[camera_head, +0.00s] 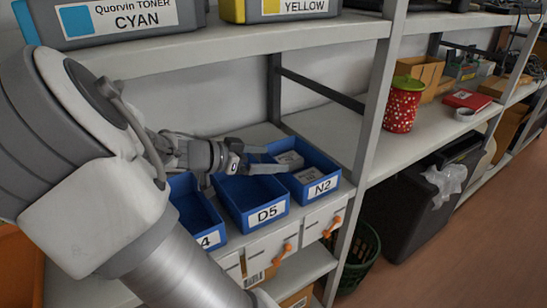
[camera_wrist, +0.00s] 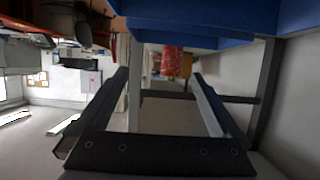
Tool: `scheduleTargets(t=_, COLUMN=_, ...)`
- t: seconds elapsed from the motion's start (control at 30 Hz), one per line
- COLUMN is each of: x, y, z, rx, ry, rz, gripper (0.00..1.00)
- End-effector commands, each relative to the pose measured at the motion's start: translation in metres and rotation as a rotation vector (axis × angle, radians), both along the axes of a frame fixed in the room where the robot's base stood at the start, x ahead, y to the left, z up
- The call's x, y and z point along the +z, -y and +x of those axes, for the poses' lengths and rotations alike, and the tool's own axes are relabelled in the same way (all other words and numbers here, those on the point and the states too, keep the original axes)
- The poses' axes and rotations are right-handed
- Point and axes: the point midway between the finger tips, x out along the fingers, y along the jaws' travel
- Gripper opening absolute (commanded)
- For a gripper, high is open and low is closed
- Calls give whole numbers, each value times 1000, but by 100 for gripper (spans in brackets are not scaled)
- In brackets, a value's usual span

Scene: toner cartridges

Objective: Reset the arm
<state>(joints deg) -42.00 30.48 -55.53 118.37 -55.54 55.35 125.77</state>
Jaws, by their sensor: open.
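My gripper (camera_head: 278,159) is open, with its two fingers spread and pointing right over the blue bins. It appears over the D5 bin (camera_head: 267,214) and the near-left part of the N2 bin (camera_head: 323,188). In the wrist view, my gripper (camera_wrist: 160,78) shows both fingers apart with nothing between them. My arm reaches in from the left and covers part of a third blue bin (camera_head: 206,239), whose label shows only a 4.
A cyan toner box (camera_head: 120,22) and a yellow one (camera_head: 285,9) stand on the shelf above. A shelf post (camera_head: 378,90) rises at right, before a red spotted canister (camera_head: 402,106). Floor at lower right is clear.

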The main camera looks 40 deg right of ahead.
Motion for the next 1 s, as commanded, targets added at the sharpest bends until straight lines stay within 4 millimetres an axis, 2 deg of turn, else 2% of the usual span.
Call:
scheduleTargets(t=0.57, x=-3, y=-1, z=-5, rx=1, ry=-18, rz=39, gripper=100)
scheduleTargets(t=0.77, x=-16, y=-14, z=-27, rx=48, ry=-132, rz=256, gripper=100)
scheduleTargets(t=1.0, x=-19, y=-51, z=-54, rx=221, ry=-269, rz=560, gripper=100)
